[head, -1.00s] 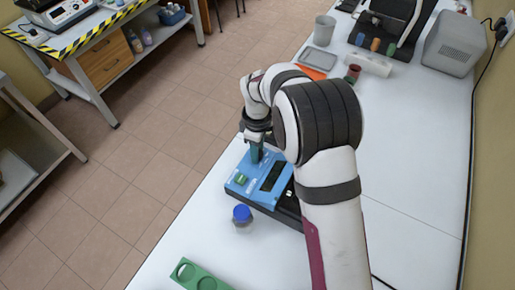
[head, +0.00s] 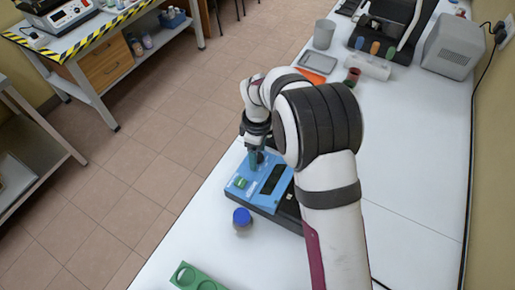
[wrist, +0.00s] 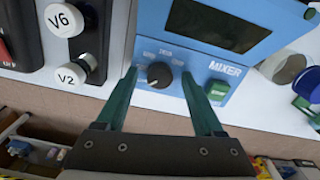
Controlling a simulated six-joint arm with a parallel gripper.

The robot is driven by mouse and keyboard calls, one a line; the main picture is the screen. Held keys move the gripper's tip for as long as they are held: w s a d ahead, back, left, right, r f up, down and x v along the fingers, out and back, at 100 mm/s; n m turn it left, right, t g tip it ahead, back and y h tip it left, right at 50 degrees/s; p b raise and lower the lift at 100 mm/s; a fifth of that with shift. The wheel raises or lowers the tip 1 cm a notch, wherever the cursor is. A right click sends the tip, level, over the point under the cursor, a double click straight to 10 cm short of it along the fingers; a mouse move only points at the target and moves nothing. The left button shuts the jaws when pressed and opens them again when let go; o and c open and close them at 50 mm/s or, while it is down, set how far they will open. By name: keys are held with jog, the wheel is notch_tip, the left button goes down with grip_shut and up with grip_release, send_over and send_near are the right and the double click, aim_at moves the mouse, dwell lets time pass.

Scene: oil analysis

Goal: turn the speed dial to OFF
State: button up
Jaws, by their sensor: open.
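The blue mixer (head: 235,193) stands on the white bench, with a dark display (wrist: 205,22) on its panel. Its round black speed dial (wrist: 159,75) shows in the wrist view, with small labels around it; its setting is too small to read surely. My gripper (wrist: 159,72) is open, its two green fingers on either side of the dial with visible gaps. Whether the fingertips reach the panel I cannot tell. In the head view my gripper (head: 255,160) is over the mixer's far left part. A green button (wrist: 218,88) sits right of the dial, beside the right finger.
A blue-lidded jar (head: 242,218) stands near the mixer's front left corner. A green rack (head: 198,279) lies at the bench's near edge. White V6 (wrist: 64,20) and V2 (wrist: 72,74) knobs are left of the mixer in the wrist view.

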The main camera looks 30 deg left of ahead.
notch_tip(320, 180, up, 16)
jog(key=shift+f, duration=0.1)
dwell(0.4)
jog(key=s+d+r+m, duration=0.2)
jog(key=d+m, duration=0.3)
jog(key=d, duration=0.2)
jog(key=s+d+r+m, duration=0.2)
jog(key=d+r+m, duration=0.15)
jog(key=d, duration=0.45)
jog(key=s+d+f+m+y, duration=0.1)
jog(key=s+d+f+m, duration=0.1)
jog(key=s+d+m, duration=0.4)
jog(key=s+d+f+m, duration=0.3)
jog(key=s+d+m, duration=0.3)
jog(key=s+m, duration=0.5)
jog(key=shift+d+y, duration=0.25)
jog(key=shift+y, duration=0.15)
